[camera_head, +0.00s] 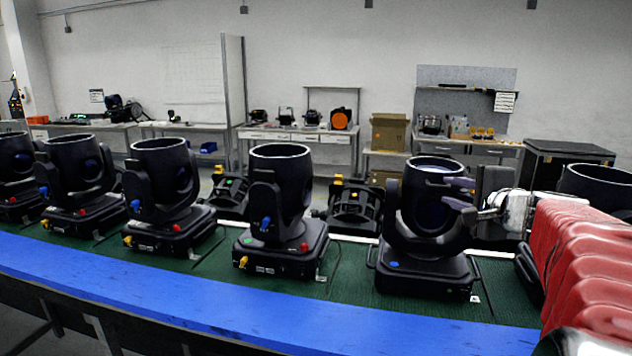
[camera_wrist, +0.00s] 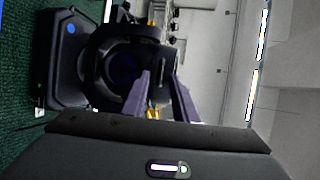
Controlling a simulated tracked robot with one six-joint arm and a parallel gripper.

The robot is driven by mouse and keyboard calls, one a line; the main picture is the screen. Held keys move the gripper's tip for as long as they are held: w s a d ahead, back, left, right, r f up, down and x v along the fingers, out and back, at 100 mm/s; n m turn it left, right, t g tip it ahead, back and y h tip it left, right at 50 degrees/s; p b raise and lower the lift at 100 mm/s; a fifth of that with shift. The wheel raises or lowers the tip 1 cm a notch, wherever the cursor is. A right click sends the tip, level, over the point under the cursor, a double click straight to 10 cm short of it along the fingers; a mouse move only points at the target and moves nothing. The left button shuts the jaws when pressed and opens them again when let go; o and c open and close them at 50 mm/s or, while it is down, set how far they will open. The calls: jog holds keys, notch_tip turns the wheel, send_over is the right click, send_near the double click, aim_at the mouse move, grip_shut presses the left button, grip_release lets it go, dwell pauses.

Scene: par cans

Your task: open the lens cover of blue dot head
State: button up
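The blue dot head (camera_head: 408,225) is a black moving-head light on the table, right of centre, its barrel pointing up. Its blue dot (camera_head: 393,264) is on the front of the base and also shows in the wrist view (camera_wrist: 71,28). The wrist view is turned sideways and shows a dark, bluish round face (camera_wrist: 125,66) in the head's ring. I cannot tell a separate lens cover there. My gripper (camera_head: 452,193) reaches in from the right at the barrel's side.
Several similar black heads (camera_head: 165,180) stand in a row to the left, and another barrel (camera_head: 597,186) is at far right, behind my red-sleeved arm. Smaller lights (camera_head: 352,205) stand behind. A blue table edge (camera_head: 230,310) runs along the front of the green mat (camera_head: 350,285).

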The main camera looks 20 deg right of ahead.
aim_at(440, 187)
jog(key=x, duration=0.4)
jog(key=shift+w+d+f, duration=0.1)
jog(key=shift+w+d, duration=0.05)
jog(key=shift+w, duration=0.25)
jog(key=shift+c, duration=0.2)
grip_shut()
jog(key=shift+f, duration=0.1)
dwell(0.8)
